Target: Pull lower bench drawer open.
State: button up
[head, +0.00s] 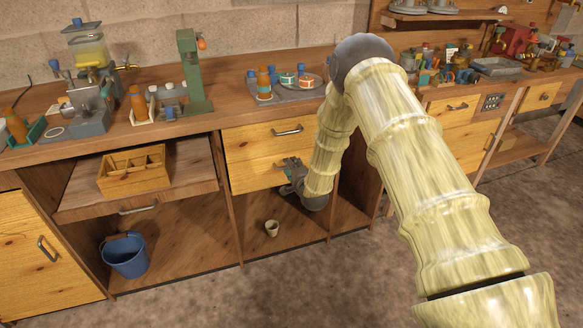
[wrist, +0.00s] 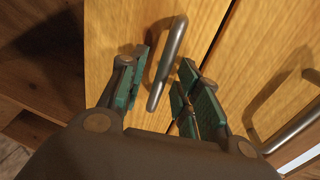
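The lower bench drawer (head: 253,178) has a pale wooden front, sits below the upper drawer (head: 262,143) and looks closed. Its bar handle (wrist: 168,62) shows in the wrist view; in the head view my gripper hides most of it. My gripper (head: 287,176) is at this drawer's front. In the wrist view my gripper (wrist: 168,85) is open, with green-padded fingers on either side of the handle. A gap shows on both sides of the bar. The upper drawer's handle (wrist: 290,125) lies to the right in the wrist view, outside the fingers.
A small cup (head: 272,228) stands on the bottom shelf below the drawers. To the left, a wooden divided box (head: 133,170) sits on a pulled-out shelf, above a blue bucket (head: 125,256). Bottles and tools stand on the bench top (head: 225,118). The floor in front is clear.

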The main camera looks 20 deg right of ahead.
jog(key=shift+w+f, duration=0.1)
jog(key=shift+w, duration=0.25)
grip_shut()
jog(key=shift+s+a, duration=0.1)
